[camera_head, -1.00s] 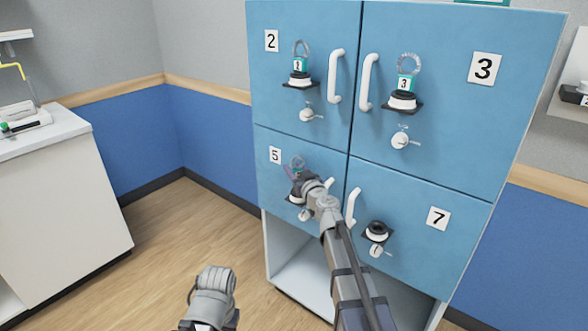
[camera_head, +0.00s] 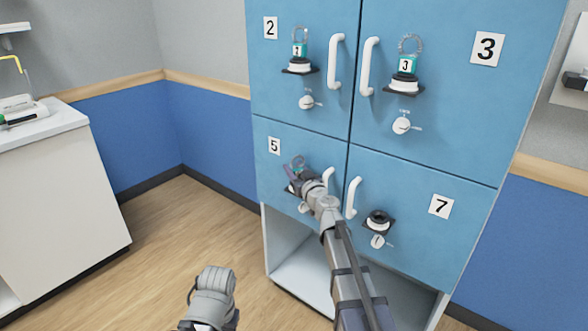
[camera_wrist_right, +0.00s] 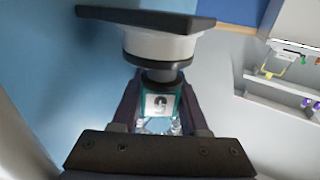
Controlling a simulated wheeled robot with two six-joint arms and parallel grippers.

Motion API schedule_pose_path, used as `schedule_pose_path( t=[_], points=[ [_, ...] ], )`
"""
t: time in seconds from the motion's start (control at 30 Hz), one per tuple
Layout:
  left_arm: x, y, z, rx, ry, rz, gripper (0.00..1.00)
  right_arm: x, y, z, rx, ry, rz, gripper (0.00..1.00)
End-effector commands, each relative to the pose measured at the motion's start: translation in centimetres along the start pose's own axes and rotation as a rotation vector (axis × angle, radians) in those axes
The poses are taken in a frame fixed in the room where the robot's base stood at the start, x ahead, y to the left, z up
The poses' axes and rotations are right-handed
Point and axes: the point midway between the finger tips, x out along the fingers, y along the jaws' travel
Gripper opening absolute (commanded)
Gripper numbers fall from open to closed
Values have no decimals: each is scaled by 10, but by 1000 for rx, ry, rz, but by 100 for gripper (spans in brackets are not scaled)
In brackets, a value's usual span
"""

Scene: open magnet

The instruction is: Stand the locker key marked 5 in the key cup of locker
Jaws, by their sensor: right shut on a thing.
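The key marked 5 (camera_wrist_right: 160,105) has a teal-edged white tag and a ring. It is between the two fingers of my right gripper (camera_wrist_right: 158,110), which is shut on it. In the right wrist view, seemingly upside down, the key's dark stem meets the black rim of the white key cup (camera_wrist_right: 160,46); how deep it sits is hard to tell. In the head view my right gripper (camera_head: 299,178) is at locker 5 (camera_head: 275,146), hiding most of that cup. My left gripper (camera_head: 208,302) is low in the view, its fingers not clear.
Keys 2 (camera_head: 299,50) and 3 (camera_head: 406,64) stand in their cups on the upper doors. Locker 7's cup (camera_head: 378,221) is empty. White door handles (camera_head: 353,197) stick out beside my right arm. A white counter (camera_head: 60,200) stands left; floor between is clear.

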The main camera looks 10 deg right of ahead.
Motion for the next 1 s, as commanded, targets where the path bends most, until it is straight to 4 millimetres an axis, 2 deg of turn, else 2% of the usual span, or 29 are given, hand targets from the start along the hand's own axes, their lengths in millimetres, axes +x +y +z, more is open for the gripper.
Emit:
schedule_pose_path(
  t=[0.03,0.2,0.23,0.53,0.77,1.0],
  points=[
    [4,0,0,0,0,0,50,0,8,5,-1,-3,20,0],
    [5,0,0,0,0,0,50,-1,8,5,-1,-3,20,0],
    [5,0,0,0,0,0,50,-1,8,5,-1,-3,20,44],
    [4,0,0,0,0,0,50,-1,8,5,0,-3,20,78],
    [3,0,0,0,0,0,50,-15,7,3,-1,-2,20,78],
    [1,0,0,0,0,0,50,-55,2,0,-3,1,14,78]
  ],
)
